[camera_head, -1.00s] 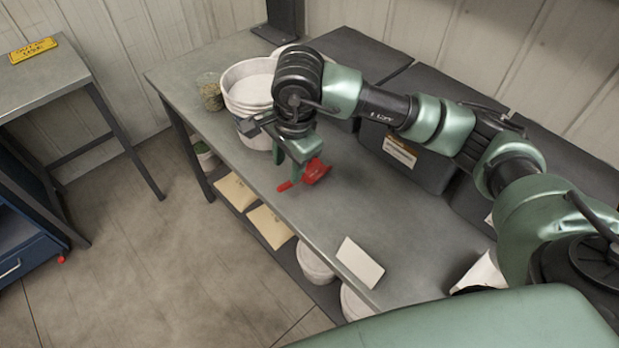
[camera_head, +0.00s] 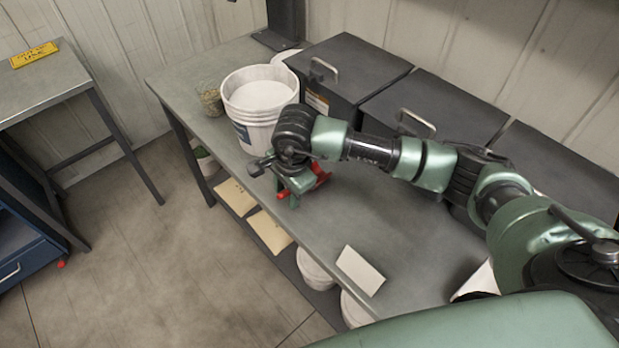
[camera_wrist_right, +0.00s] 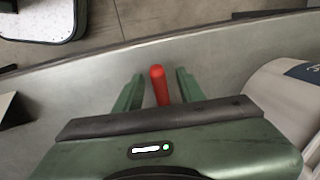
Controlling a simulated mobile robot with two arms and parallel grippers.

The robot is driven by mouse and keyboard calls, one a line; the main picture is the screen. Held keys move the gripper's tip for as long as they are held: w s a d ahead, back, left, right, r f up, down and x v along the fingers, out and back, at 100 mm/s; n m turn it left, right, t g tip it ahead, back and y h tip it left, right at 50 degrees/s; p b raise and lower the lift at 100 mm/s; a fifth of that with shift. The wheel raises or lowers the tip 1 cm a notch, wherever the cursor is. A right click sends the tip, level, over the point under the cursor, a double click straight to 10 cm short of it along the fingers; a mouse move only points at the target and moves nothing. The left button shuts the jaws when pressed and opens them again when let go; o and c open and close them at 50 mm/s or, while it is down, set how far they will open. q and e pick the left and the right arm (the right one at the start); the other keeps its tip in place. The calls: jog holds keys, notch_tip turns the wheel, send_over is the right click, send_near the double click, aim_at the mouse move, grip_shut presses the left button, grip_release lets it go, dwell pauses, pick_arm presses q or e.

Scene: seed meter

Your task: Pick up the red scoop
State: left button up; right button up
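The red scoop (camera_head: 319,176) lies on the grey workbench (camera_head: 330,225), partly hidden under my right gripper in the head view. In the right wrist view its red handle (camera_wrist_right: 160,84) points between the two green fingers of my right gripper (camera_wrist_right: 158,88). The fingers are apart, with a gap on each side of the handle. In the head view my right gripper (camera_head: 293,200) is low over the bench at the scoop. My left gripper is not in view.
A white bucket (camera_head: 258,128) and a glass jar (camera_head: 211,101) stand on the bench beyond the gripper. Dark lidded bins (camera_head: 435,100) line the back. A white card (camera_head: 360,270) lies near the front edge. The bench between card and gripper is clear.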

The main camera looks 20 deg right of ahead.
grip_shut()
jog(key=shift+r, duration=0.1)
jog(key=shift+w+r, duration=0.1)
jog(key=shift+r, duration=0.55)
notch_tip(320, 180, up, 19)
jog(key=b, duration=0.4)
jog(key=shift+f, duration=0.2)
